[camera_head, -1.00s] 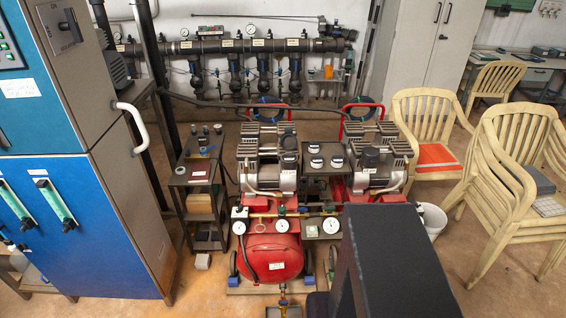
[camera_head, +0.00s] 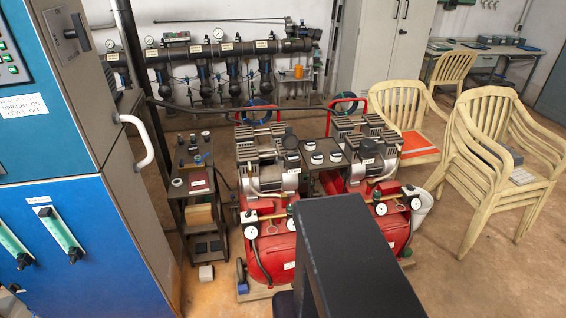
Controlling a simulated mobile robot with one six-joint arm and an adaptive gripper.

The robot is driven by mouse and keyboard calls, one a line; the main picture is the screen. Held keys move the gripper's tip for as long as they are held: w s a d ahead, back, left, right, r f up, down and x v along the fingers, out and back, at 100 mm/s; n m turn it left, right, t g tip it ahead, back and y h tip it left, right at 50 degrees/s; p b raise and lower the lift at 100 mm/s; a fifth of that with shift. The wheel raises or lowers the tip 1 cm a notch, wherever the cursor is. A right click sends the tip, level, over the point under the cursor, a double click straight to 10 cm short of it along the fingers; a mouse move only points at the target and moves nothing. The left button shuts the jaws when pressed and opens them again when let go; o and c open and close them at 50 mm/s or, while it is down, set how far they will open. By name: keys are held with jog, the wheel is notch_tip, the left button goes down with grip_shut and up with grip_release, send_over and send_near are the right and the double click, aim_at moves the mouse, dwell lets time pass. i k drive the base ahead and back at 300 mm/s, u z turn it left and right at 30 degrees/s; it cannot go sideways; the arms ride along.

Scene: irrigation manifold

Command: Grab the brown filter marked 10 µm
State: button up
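No brown filter with a 10 µm marking can be made out in this view. An orange cup-like item (camera_head: 298,71) stands on a small stand at the right end of the dark pipe manifold (camera_head: 230,50), along the back wall. Small dark and pale items (camera_head: 193,141) stand on top of a narrow shelf cart (camera_head: 201,176) left of the compressors; their labels are too small to read. A brownish box (camera_head: 199,215) sits on a lower shelf of that cart. My gripper is not in view.
A red twin compressor (camera_head: 265,252) fills the middle floor, partly hidden by a dark block in front. A blue cabinet (camera_head: 120,265) closes off the left. Cream chairs (camera_head: 492,160) stand at right, with a grey locker (camera_head: 385,45) behind. Floor at lower right is clear.

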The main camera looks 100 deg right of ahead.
aim_at(292, 157)
jog(key=i, duration=0.6)
jog(key=z, duration=0.1)
jog(key=k, duration=0.15)
jog(key=z, duration=2.85)
jog(key=i, duration=0.5)
jog(key=z, duration=0.05)
